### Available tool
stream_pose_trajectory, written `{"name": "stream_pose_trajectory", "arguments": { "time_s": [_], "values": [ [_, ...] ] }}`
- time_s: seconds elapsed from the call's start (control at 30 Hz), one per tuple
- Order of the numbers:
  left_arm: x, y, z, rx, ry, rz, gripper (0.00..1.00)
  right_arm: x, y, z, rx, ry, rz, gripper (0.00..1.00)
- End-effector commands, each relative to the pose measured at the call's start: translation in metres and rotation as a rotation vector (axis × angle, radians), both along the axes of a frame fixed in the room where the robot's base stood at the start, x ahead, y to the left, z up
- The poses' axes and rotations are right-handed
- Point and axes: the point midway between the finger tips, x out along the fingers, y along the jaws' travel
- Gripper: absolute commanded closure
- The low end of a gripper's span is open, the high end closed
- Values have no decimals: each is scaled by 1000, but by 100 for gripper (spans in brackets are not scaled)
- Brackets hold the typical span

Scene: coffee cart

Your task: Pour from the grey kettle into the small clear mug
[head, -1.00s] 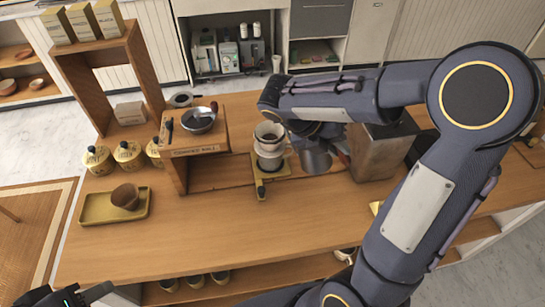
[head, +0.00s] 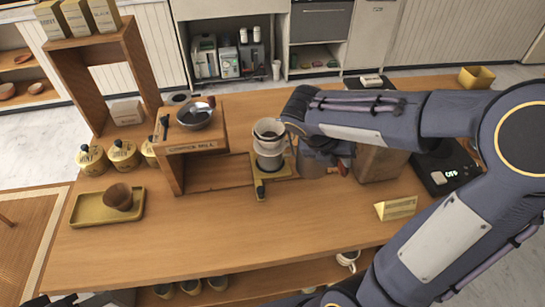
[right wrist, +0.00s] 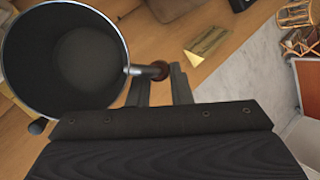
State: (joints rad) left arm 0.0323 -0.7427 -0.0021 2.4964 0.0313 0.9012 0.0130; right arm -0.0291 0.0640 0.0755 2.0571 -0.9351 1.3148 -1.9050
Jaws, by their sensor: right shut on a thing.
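The grey kettle (head: 312,164) is beside the coffee stand in the head view, partly hidden by my right arm. The right wrist view looks into its round open top (right wrist: 65,60); the inside is dark. My right gripper (right wrist: 158,85) is shut on its handle, with a brown end (right wrist: 154,70) showing between the fingers. A small clear mug (head: 269,162) sits under a white dripper (head: 268,130) with brown contents, just left of the kettle. I cannot see liquid flowing. Only a dark bit of my left gripper (head: 62,300) shows at the bottom left edge.
A wooden shelf box (head: 176,172) with a metal bowl (head: 196,115) stands left of the mug. A black scale (head: 440,175) and small sign (head: 396,207) are farther right. The front table middle is clear.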

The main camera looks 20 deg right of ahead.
Motion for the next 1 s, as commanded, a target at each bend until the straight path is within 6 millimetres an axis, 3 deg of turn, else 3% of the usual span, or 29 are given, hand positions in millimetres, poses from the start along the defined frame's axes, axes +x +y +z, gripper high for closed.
{"name": "stream_pose_trajectory", "arguments": {
  "time_s": [0.5, 1.0],
  "values": [
    [0, 0, -1, 0, 0, 0, 59, 0, 0, -1, 11, -21, 0, 100],
    [0, 0, 36, 0, 0, 0, 59, 0, 0, 34, 10, -21, 1, 100]
  ]
}}
